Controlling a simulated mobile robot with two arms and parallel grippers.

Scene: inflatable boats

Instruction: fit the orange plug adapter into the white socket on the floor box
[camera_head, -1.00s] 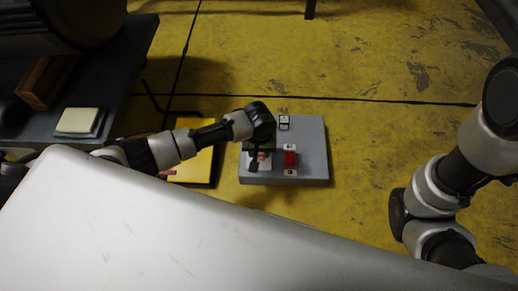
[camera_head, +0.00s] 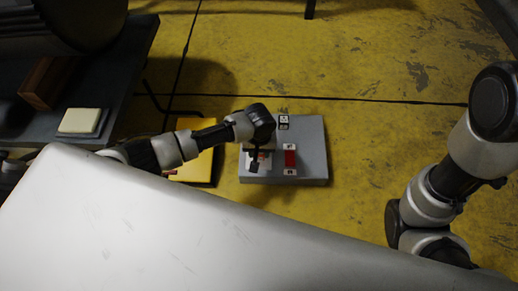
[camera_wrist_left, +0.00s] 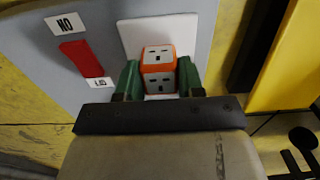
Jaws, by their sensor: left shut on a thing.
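The orange plug adapter (camera_wrist_left: 158,68) has white socket faces and sits between the green fingers of my left gripper (camera_wrist_left: 158,80), which is shut on it. The white socket (camera_wrist_left: 130,38) is a square plate on the grey floor box (camera_wrist_left: 100,18); the adapter lies over it and hides its middle. I cannot tell whether the adapter touches the socket or is plugged in. In the head view, my left gripper (camera_head: 254,163) hangs over the left part of the floor box (camera_head: 312,140) and mostly hides the socket and adapter. My right gripper does not show.
A red switch (camera_head: 290,159) with labels above and below is beside the socket. A small white panel (camera_head: 284,122) is at the box's back. A yellow box (camera_head: 200,168) stands close left. A dark table (camera_head: 125,75) is further left. Yellow floor behind is clear.

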